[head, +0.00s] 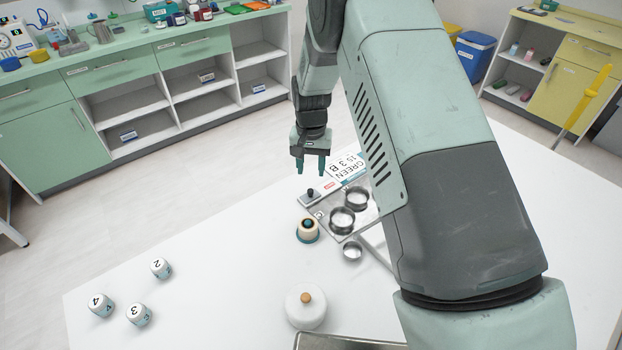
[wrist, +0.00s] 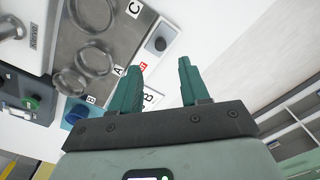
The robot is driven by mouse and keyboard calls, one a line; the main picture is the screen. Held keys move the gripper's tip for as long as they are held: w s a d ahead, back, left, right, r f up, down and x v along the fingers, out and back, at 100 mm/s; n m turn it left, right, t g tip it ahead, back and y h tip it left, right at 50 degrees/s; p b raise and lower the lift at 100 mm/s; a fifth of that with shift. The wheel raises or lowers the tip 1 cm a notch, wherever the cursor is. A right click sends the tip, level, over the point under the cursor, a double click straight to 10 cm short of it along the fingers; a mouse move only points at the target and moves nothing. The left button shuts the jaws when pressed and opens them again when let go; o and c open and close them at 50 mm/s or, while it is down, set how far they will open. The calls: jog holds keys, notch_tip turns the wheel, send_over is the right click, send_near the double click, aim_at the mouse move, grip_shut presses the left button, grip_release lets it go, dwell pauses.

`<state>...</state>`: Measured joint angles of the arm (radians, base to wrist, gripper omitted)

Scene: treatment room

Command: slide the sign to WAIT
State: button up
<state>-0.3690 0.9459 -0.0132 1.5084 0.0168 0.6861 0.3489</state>
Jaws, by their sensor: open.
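The sign slider shows as a grey plate with a dark round knob (head: 310,193) at the near left end of a white strip. A small red label (head: 328,186) lies beside it; its text is too small to read. In the wrist view the knob (wrist: 160,44) is above the fingers, with the red label (wrist: 143,66) between it and the left finger. My gripper (head: 310,171) is open and empty, pointing down above and just behind the knob, apart from it. The fingers also show in the wrist view (wrist: 160,72).
A tan and blue knob (head: 307,230), a white lidded pot (head: 305,305) and numbered white jars (head: 139,314) stand nearer. The left table area is mostly clear.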

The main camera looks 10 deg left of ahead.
jog(key=shift+r, duration=1.65)
jog(key=s+d+r+t, duration=0.1)
jog(key=s+d+r, duration=0.2)
jog(key=r, duration=0.5)
jog(key=s+d+r+t, duration=0.1)
jog(key=s+d+r, duration=0.25)
jog(key=r, duration=0.35)
jog(key=s+d+r, duration=0.2)
jog(key=d+r, duration=0.1)
jog(key=r, duration=0.5)
jog(key=s+d+r+t, duration=0.1)
jog(key=s+d+r, duration=0.1)
jog(key=s, duration=0.5)
jog(key=s+d+r+t, duration=0.1)
jog(key=s+d+r, duration=0.2)
jog(key=s, duration=0.5)
jog(key=s+d+r+t, duration=0.1)
jog(key=s+d, duration=0.3)
jog(key=s, duration=0.4)
jog(key=shift+d+r+t, duration=0.3)
jog(key=shift+r, duration=0.55)
